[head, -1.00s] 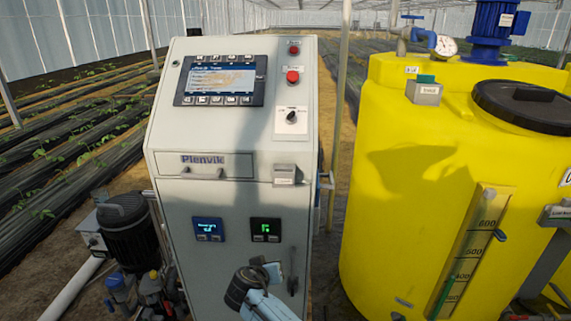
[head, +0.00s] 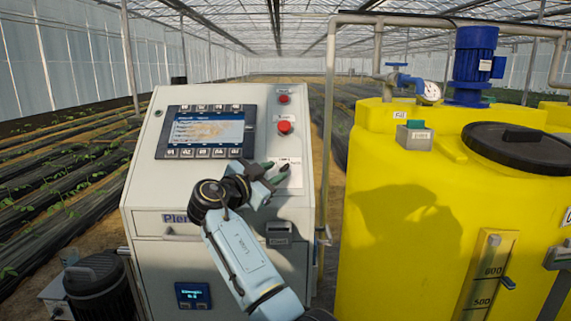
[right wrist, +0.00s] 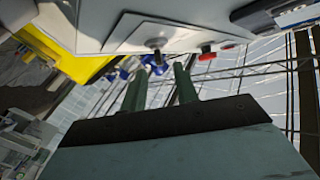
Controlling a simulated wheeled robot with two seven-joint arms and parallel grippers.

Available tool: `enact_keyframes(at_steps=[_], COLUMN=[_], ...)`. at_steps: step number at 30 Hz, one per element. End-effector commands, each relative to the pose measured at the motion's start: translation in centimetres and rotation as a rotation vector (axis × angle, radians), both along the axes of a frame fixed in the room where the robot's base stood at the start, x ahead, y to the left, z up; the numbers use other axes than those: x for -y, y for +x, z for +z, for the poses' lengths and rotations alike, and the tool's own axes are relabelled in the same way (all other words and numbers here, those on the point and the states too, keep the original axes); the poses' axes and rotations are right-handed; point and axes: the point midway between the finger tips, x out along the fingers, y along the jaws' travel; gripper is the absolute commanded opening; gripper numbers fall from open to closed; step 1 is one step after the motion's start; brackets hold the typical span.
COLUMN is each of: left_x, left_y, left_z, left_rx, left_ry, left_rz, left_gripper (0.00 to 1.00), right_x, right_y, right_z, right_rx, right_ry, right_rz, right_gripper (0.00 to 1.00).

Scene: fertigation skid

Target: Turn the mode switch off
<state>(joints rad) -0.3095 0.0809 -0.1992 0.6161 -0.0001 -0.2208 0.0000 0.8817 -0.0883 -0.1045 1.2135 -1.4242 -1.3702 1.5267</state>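The mode switch is a small dark knob on a white label plate on the sloped face of the grey control cabinet (head: 200,255). In the right wrist view the knob (right wrist: 157,44) shows just beyond the fingertips, roughly in line with the gap between them. In the head view my right gripper (head: 275,171) covers the knob, and only part of its label plate (head: 291,163) shows. The two green fingers of the right gripper (right wrist: 161,72) are apart with nothing between them. I cannot tell whether a fingertip touches the knob. My left gripper is out of view.
Above the switch sit a red emergency button (head: 285,127) and a smaller red button (head: 284,99). A screen with keys (head: 205,131) is to the left. A yellow tank (head: 400,230) stands at the right, with a gap between it and the cabinet.

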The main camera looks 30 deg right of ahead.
Motion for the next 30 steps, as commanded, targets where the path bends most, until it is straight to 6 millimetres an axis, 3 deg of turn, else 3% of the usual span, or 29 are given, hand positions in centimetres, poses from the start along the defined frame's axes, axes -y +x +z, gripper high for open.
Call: enact_keyframes(at_steps=[3,9,21,28,30], left_x=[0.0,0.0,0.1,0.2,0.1], left_y=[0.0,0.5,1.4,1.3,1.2], left_z=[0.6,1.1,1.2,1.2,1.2], left_rx=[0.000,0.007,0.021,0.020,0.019], left_ry=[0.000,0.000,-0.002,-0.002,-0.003], left_rz=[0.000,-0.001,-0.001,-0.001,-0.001], left_gripper=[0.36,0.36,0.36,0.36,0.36], right_x=[2.3,4.7,5.5,5.5,5.5], right_y=[0.9,1.9,2.2,2.2,2.2], right_z=[0.2,0.1,-0.1,-0.1,-0.1], right_rx=[-0.001,-0.002,-0.001,-0.001,-0.001], right_ry=[-0.003,-0.001,0.000,0.000,0.000], right_rz=[-0.002,-0.001,0.001,0.001,0.001], right_gripper=[0.30,0.30,0.30,0.03,0.00])
